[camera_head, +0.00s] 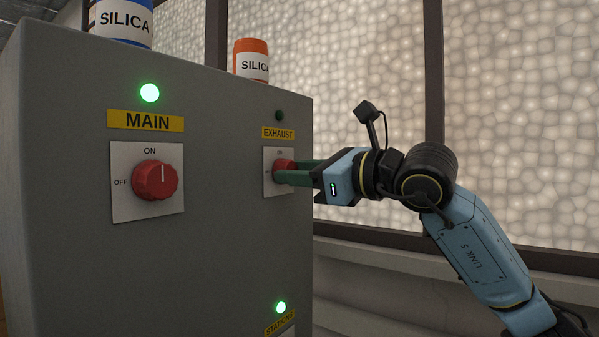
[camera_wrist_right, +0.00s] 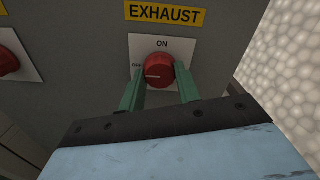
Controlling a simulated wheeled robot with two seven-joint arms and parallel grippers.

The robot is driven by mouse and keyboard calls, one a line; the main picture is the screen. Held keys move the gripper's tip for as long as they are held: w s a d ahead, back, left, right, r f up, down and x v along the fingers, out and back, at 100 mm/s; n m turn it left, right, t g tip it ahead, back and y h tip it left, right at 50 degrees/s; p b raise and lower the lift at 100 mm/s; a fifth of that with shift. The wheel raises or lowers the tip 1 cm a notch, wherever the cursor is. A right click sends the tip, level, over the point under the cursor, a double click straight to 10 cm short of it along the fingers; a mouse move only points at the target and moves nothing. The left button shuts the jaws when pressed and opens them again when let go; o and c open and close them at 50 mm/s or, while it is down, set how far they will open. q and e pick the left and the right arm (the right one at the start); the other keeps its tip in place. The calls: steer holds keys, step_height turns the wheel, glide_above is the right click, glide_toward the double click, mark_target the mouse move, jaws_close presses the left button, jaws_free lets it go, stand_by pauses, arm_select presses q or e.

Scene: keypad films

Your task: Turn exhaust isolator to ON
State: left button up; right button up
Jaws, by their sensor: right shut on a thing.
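The exhaust isolator is a red round knob (camera_head: 284,165) on a white plate (camera_head: 268,186) under a yellow EXHAUST label (camera_head: 278,133). In the right wrist view the knob (camera_wrist_right: 158,70) has its white mark pointing left, toward OFF; ON is printed above it. The small lamp (camera_head: 279,116) above the label is dark. My right gripper (camera_head: 290,172) reaches in from the right with its green fingers on either side of the knob, shut on it. In the right wrist view the fingers (camera_wrist_right: 160,90) flank the knob's lower half. My left gripper is not in view.
A STATIONS label (camera_head: 279,323) with a lit lamp (camera_head: 280,307) sits below. SILICA containers (camera_head: 251,60) stand on top. Right of the cabinet is a window wall.

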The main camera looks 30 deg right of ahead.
steer(key=m+b, duration=0.6)
steer(key=m, duration=1.1)
steer(key=shift+m, duration=0.4)
stand_by(0.4)
steer(key=o, duration=1)
steer(key=shift+s+b, duration=0.1)
steer(key=shift+b, duration=0.2)
